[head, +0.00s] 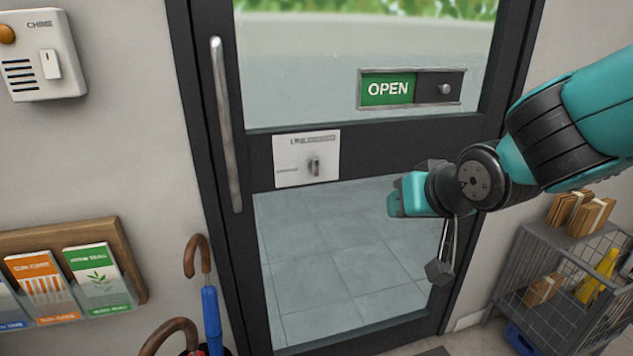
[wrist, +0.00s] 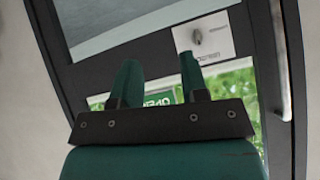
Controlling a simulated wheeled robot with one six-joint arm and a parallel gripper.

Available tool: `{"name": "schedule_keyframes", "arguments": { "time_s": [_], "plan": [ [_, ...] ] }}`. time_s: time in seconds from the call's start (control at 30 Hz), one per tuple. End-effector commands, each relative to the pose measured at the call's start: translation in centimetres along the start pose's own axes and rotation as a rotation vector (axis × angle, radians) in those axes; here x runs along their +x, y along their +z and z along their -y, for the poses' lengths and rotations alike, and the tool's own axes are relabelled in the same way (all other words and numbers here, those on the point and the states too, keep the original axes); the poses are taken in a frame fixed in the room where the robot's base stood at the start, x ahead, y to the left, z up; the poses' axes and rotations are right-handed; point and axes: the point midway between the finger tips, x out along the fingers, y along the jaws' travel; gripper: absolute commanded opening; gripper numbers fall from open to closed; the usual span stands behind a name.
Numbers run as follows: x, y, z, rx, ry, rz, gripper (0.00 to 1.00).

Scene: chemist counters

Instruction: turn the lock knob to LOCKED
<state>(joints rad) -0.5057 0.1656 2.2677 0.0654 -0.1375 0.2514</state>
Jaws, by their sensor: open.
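The lock knob (head: 314,166) is a small grey turn piece on a white plate (head: 290,171) on the door's dark middle rail. In the head view it stands roughly upright; the plate's small lettering is not readable. In the wrist view the knob (wrist: 196,37) and plate (wrist: 221,47) show at the upper right, upside down. My gripper (wrist: 157,64) is open, with two teal fingers apart and nothing between them. In the head view it is to the right of the plate and in front of the door, not touching the knob.
A sliding sign (head: 388,88) reading OPEN is above and right of the lock. A long vertical handle (head: 226,125) is on the door's left. Umbrellas (head: 210,315) and a leaflet rack (head: 130,262) are lower left. A wire basket (head: 548,318) with parcels is lower right.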

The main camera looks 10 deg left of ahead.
Motion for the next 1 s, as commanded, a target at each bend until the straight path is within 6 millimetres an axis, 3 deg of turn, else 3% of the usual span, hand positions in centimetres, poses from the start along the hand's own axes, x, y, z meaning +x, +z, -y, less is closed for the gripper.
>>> {"name": "schedule_keyframes", "arguments": {
  "time_s": [0.03, 0.1, 0.2, 0.3, 0.43, 0.67, 1.0],
  "plan": [
    [4.0, 0.2, 0.4, -0.011, 0.016, -0.100, 0.40],
    [7.3, -1.3, 1.3, -0.030, 0.028, -0.262, 0.40],
    [10.5, -2.6, 3.2, -0.077, 0.014, -0.461, 0.40],
    [12.1, -3.2, 5.1, -0.125, -0.018, -0.604, 0.40],
    [12.8, -3.5, 6.7, -0.164, -0.050, -0.702, 0.40],
    [14.0, -5.2, 7.2, -0.171, -0.056, -0.725, 0.40],
    [19.5, -10.0, 7.9, -0.173, -0.056, -0.724, 0.40]
  ]
}}
